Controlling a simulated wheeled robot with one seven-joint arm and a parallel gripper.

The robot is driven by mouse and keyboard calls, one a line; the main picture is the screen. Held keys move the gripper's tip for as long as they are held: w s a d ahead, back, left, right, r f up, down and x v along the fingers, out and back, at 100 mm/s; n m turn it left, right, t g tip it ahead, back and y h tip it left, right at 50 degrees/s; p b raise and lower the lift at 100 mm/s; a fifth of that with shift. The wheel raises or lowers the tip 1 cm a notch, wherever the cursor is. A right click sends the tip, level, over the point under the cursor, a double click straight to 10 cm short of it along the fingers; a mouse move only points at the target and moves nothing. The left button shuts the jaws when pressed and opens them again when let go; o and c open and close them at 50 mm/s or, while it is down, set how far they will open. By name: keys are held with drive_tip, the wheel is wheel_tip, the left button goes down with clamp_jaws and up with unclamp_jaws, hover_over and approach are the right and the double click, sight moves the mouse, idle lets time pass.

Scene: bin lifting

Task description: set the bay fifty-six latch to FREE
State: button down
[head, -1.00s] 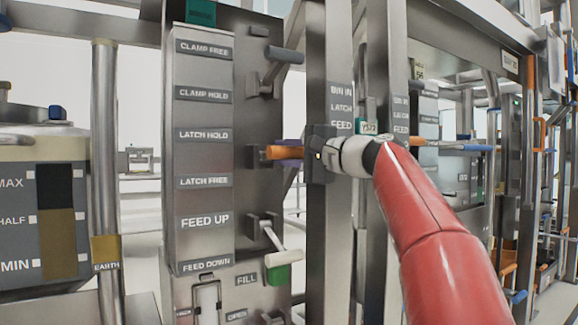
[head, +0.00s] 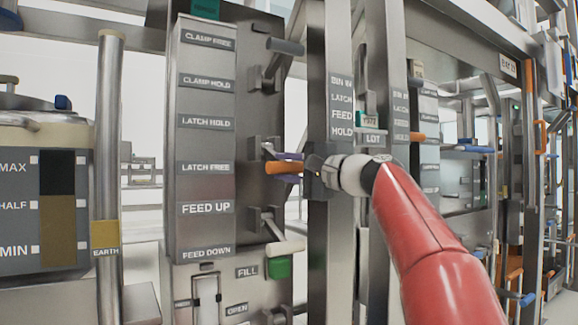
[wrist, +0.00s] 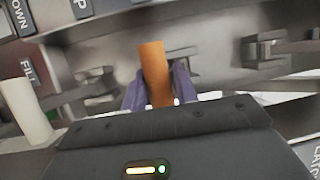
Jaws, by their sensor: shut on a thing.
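The latch lever has an orange handle (head: 282,168) on the tall metal panel, seen just left of the post. The handle is roughly level with the LATCH FREE label (head: 204,168) and below the LATCH HOLD label (head: 205,123). My gripper (head: 289,167) is shut on the orange handle, with purple fingers on either side of it. The wrist view shows the orange handle (wrist: 154,72) between both fingers (wrist: 158,88). The lever's pivot is partly hidden. I cannot read a bay number on this panel.
A grey lever (head: 285,46) sits above, by the clamp labels. A white-handled lever (head: 286,247) with a green block (head: 279,267) sits below, near FEED DOWN. An upright post (head: 330,230) stands close beside my gripper. A tank with a level gauge (head: 57,208) is at left.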

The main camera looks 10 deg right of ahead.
drive_tip(key=shift+w+f, duration=0.3)
drive_tip(key=shift+f, duration=0.15)
drive_tip(key=c, duration=1.2)
unclamp_jaws()
drive_tip(key=shift+w+a, duration=0.1)
drive_tip(key=shift+w, duration=0.05)
drive_tip(key=shift+o, duration=0.2)
drive_tip(key=shift+r, duration=0.1)
drive_tip(key=b+v, duration=0.1)
drive_tip(key=v, duration=0.6)
drive_tip(key=shift+s+d, duration=0.25)
drive_tip(key=shift+s, duration=0.1)
